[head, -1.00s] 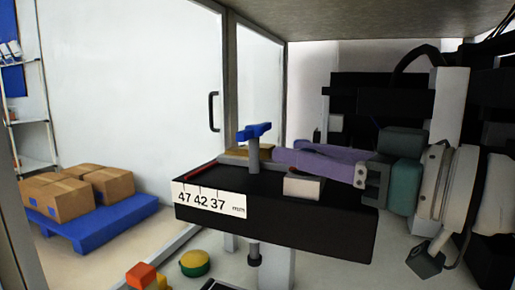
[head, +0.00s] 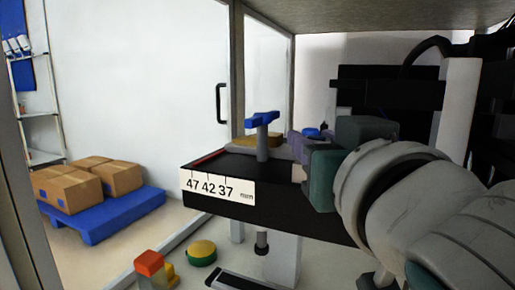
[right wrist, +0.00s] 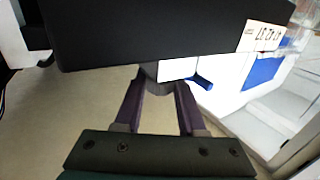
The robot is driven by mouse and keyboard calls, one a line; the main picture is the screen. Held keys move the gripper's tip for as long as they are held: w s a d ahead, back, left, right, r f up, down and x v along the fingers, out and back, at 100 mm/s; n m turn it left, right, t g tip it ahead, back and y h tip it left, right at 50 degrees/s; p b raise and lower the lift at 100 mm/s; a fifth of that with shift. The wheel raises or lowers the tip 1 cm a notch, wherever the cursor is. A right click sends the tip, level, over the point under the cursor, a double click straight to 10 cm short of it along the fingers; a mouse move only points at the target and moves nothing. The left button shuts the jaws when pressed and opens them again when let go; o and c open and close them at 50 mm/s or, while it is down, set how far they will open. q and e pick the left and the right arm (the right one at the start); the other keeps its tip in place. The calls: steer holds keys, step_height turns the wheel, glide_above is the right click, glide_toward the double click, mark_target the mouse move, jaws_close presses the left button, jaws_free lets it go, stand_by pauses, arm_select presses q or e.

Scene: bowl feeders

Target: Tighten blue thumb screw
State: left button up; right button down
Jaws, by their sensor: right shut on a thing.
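A blue T-shaped handle (head: 262,118) stands upright on a grey post at the near left of the black block (head: 270,205). A second, small blue part (head: 312,131) shows behind it, just above my purple fingers; it looks like the blue thumb screw. My right gripper (head: 300,143) is shut on it as far as I can tell, its tips largely hidden by the teal gripper body and wrist. In the right wrist view both purple fingers (right wrist: 160,88) reach toward a grey round part (right wrist: 158,72) at the block's edge. My left gripper is not in view.
The block carries a white scale label (head: 217,186) reading 47 42 37 mm. A yellow-and-green button (head: 202,252) and a red-orange piece (head: 149,262) are low in front. Cartons (head: 75,190) lie on a blue pallet (head: 110,222) outside the glazed frame.

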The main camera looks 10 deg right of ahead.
steer(key=shift+r+h, duration=0.1)
steer(key=shift+h, duration=0.2)
steer(key=c, duration=0.5)
jaws_free()
